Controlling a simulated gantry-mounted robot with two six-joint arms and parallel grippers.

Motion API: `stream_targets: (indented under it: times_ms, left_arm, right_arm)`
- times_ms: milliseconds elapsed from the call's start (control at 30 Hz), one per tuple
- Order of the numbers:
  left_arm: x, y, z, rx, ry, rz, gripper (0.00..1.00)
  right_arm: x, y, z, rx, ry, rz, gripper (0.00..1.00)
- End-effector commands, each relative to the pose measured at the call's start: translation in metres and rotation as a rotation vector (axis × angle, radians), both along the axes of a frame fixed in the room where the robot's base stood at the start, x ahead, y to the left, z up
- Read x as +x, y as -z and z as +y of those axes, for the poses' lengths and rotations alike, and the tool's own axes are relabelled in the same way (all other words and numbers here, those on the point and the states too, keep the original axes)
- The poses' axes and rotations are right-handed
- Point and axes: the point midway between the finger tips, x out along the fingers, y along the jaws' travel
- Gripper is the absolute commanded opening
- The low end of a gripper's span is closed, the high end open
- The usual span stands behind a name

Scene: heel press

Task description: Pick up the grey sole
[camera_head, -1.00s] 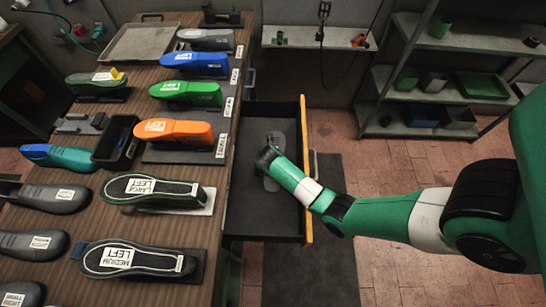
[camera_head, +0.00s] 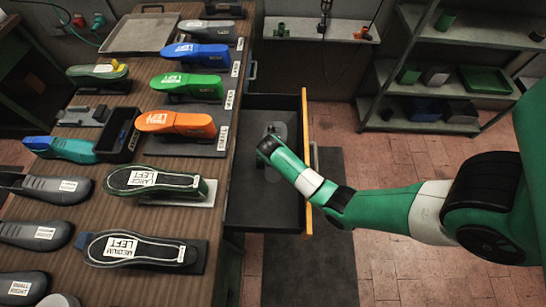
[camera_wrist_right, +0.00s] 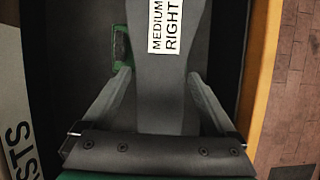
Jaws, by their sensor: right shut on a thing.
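The grey sole (camera_wrist_right: 162,105) lies in the open drawer (camera_head: 262,212) and carries a white "MEDIUM RIGHT" label. In the head view only parts of the sole (camera_head: 279,129) show, since my right gripper (camera_head: 266,153) covers its middle. In the right wrist view my right gripper (camera_wrist_right: 158,78) has one finger on each side of the sole's narrow part, shut on it. I cannot tell whether the sole is clear of the drawer floor. My left gripper is not in view.
The drawer's orange-edged front (camera_head: 306,160) stands right of the gripper. The wooden bench (camera_head: 160,222) on the left holds several shoe lasts and labelled soles. A small green-edged thing (camera_wrist_right: 121,45) is beside the sole. A metal shelf (camera_head: 440,85) stands at the back right.

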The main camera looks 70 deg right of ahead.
Motion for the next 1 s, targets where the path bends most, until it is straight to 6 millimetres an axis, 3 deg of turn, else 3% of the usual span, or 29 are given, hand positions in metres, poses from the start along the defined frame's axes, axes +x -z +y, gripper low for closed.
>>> stream_targets:
  times_ms: [67,300,600,1000]
  left_arm:
    - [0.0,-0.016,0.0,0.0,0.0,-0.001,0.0]
    - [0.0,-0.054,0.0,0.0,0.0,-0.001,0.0]
    - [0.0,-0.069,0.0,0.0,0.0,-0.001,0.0]
    - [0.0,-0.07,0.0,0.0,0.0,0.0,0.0]
  right_arm:
    - [0.001,-0.025,0.0,-0.002,0.0,-0.004,0.3]
    - [-0.038,-0.088,0.04,-0.001,-0.004,-0.003,0.3]
    - [-0.088,-0.111,0.091,-0.001,-0.005,-0.001,0.3]
    - [-0.098,-0.115,0.1,-0.002,0.001,-0.002,0.3]
